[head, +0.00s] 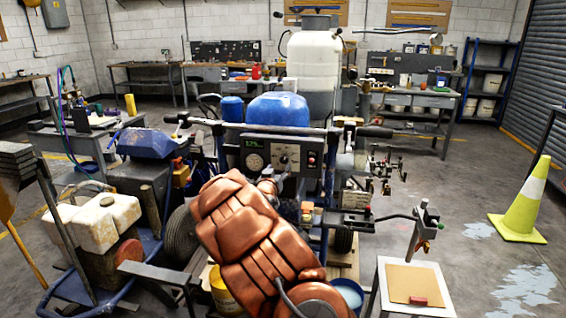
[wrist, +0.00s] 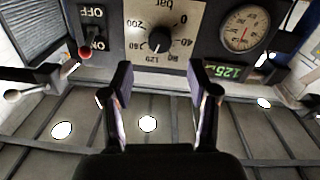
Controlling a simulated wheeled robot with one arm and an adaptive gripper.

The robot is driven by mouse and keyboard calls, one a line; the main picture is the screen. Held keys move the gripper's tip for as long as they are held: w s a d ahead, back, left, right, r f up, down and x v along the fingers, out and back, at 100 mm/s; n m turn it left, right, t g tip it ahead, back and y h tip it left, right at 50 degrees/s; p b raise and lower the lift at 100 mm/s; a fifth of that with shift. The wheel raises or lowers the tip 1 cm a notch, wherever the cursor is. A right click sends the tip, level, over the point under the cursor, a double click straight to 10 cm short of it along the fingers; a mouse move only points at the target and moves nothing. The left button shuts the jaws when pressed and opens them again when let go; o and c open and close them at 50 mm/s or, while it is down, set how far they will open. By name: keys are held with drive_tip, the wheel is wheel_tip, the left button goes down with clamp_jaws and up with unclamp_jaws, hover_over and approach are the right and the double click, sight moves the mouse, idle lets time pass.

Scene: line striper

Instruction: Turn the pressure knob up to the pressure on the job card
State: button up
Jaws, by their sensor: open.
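The pressure knob (wrist: 160,42) is a black knob on a pale bar dial (wrist: 146,18) in the wrist view, where the panel appears upside down. Its pale mark seems to point near 120, but it is too small to be sure. A round gauge (wrist: 243,28) and a green digital display (wrist: 228,71) sit to the right of it. My gripper (wrist: 160,82) is open and empty, its fingers spread in front of the knob and apart from it. In the head view my gripper (head: 272,182) is near the control panel (head: 310,160). No readable job card shows.
An ON/OFF switch with a red-tipped lever (wrist: 86,52) is left of the dial in the wrist view. In the head view, a white stand (head: 395,303) with a brown board is at right, and a yellow-green cone (head: 522,205) stands beyond it. Equipment crowds the left.

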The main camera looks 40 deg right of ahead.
sight(283, 160)
drive_tip(key=shift+p+x, duration=1.1)
drive_tip(key=shift+x, duration=2.35)
clamp_jaws()
